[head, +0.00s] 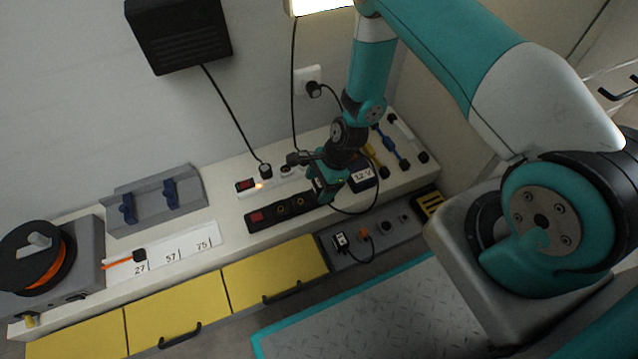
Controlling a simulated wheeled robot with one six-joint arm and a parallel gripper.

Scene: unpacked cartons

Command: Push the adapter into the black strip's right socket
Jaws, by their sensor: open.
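The black strip (281,211) lies along the front of the white shelf, with a red switch at its left end and round sockets along it. My gripper (326,199) is open, pointing down over the strip's right end. It hides the right socket. I cannot make out the adapter for certain; it may be hidden at my gripper. A black cable loops from beside my gripper to the right, near a dark box marked 12 V (363,178). I cannot tell whether anything sits between the fingers or in the right socket.
A white strip (255,196) with a red switch and black plug (265,171) lies just behind. A grey panel (372,246) with plugs and yellow drawers (178,305) are below. A grey rack (155,203) and orange cable reel (40,262) stand left.

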